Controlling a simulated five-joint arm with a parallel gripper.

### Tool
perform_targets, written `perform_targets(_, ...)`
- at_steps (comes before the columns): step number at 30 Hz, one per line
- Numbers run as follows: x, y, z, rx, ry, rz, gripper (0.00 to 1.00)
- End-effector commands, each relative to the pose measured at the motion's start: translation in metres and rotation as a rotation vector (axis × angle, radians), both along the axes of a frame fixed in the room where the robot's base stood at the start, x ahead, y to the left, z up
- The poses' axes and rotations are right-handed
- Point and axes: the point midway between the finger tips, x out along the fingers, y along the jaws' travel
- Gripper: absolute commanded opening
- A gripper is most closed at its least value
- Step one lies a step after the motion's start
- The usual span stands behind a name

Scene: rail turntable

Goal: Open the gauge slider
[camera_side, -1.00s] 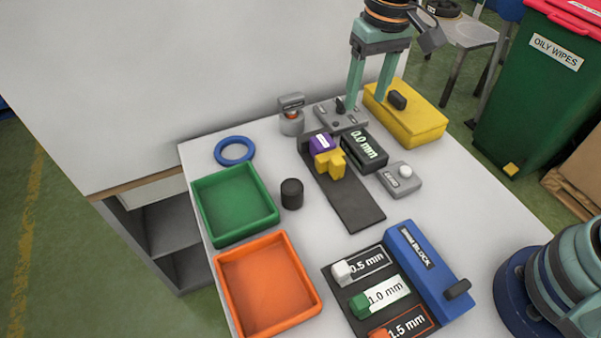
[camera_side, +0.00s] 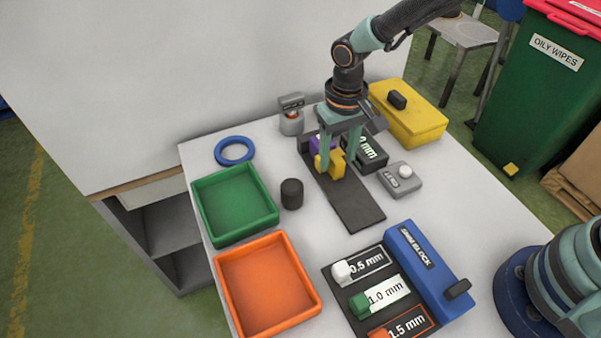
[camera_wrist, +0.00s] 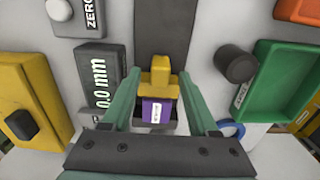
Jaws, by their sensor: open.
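The gauge slider is a yellow stepped block (camera_side: 336,165) with a purple labelled part (camera_wrist: 157,111) behind it. It sits on a dark rail (camera_side: 356,208) near the rail's far end. My gripper (camera_side: 339,168) points down over the slider with its fingers apart, one on each side of it. In the wrist view my gripper (camera_wrist: 165,125) shows the slider between the two fingers, with gaps visible beside the purple part. I cannot tell whether a finger touches the yellow block. A black display (camera_wrist: 100,80) reading 0.0 mm stands beside the rail, partly hidden by my gripper in the side view.
A grey ZERO button box (camera_side: 400,179) stands right of the rail. A black cylinder (camera_side: 292,193) and green tray (camera_side: 271,217) are left. A yellow box (camera_side: 420,125) is behind. A blue shim block (camera_side: 430,275) and an orange tray (camera_side: 311,303) are nearer. The rail's near part is clear.

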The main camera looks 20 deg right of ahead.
Motion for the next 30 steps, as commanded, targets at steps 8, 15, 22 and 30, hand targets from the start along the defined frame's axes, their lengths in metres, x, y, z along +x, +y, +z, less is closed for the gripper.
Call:
perform_targets(8,0.0,0.0,-0.018,0.0,-0.001,0.0,0.6)
perform_targets(15,0.0,0.0,-0.018,0.001,-0.001,0.0,0.6)
perform_targets(22,0.0,0.0,-0.018,0.0,-0.001,0.0,0.0)
perform_targets(30,0.0,0.0,-0.018,0.0,-0.001,0.0,0.0)
